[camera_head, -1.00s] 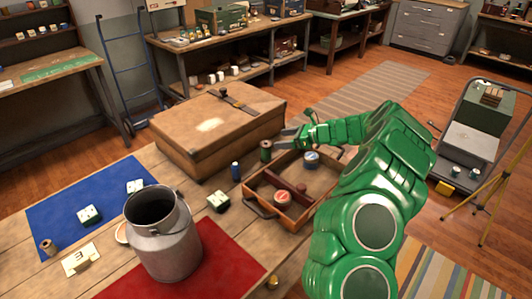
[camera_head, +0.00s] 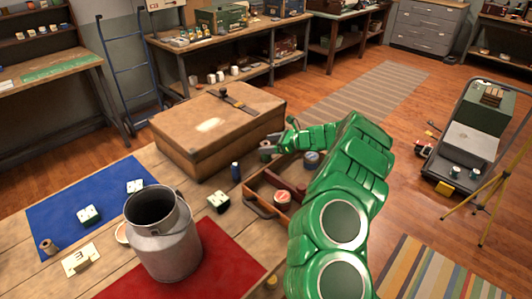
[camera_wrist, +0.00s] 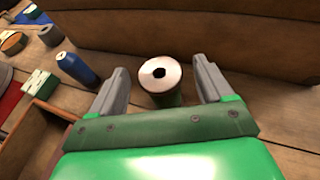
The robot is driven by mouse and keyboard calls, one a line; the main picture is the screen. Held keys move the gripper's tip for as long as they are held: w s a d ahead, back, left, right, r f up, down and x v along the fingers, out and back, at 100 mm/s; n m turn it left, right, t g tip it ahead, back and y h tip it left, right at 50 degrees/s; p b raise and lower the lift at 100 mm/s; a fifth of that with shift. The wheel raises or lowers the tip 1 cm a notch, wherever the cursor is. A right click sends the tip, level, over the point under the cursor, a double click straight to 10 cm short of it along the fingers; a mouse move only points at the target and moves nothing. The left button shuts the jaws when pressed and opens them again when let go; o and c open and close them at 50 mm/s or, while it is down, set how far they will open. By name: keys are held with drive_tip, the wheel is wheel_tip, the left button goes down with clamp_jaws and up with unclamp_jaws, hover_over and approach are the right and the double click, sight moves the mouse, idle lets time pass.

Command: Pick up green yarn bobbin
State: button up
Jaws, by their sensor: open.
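The green yarn bobbin (camera_wrist: 160,76) stands upright on the wooden table, its pale round top with a dark centre hole facing up in the wrist view. My gripper (camera_wrist: 160,68) is open, with one grey finger on each side of the bobbin and visible gaps between. In the head view my gripper (camera_head: 269,147) is beside the brown case and largely covers the bobbin (camera_head: 265,156).
The brown case (camera_head: 205,150) is close behind. A wooden tray (camera_head: 259,208) with tins lies in front. A metal milk can (camera_head: 165,245) stands front left.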

sight(267, 160)
drive_tip(key=shift+w+a+f, duration=0.2)
drive_tip(key=shift+a+f, duration=0.1)
drive_tip(key=shift+a, duration=0.3)
drive_tip(key=c, duration=1.1)
drive_tip(key=shift+o, duration=0.2)
drive_tip(key=shift+r, duration=0.1)
drive_tip(key=s+r, duration=0.4)
drive_tip(key=r, duration=0.4)
drive_tip(key=shift+s+d+r, duration=0.4)
drive_tip(key=shift+d, duration=0.05)
drive_tip(key=s+r, duration=0.1)
drive_tip(key=s, duration=0.1)
drive_tip(key=s+r, duration=0.1)
drive_tip(key=s, duration=0.1)
drive_tip(key=s+d+r, duration=0.1)
drive_tip(key=s, duration=0.2)
drive_tip(key=shift+r, duration=0.1)
drive_tip(key=shift+s+d+r, duration=0.1)
drive_tip(key=shift+s+r, duration=0.1)
drive_tip(key=shift+s, duration=0.3)
drive_tip(key=shift+s+r, duration=0.2)
drive_tip(key=shift+s, duration=0.3)
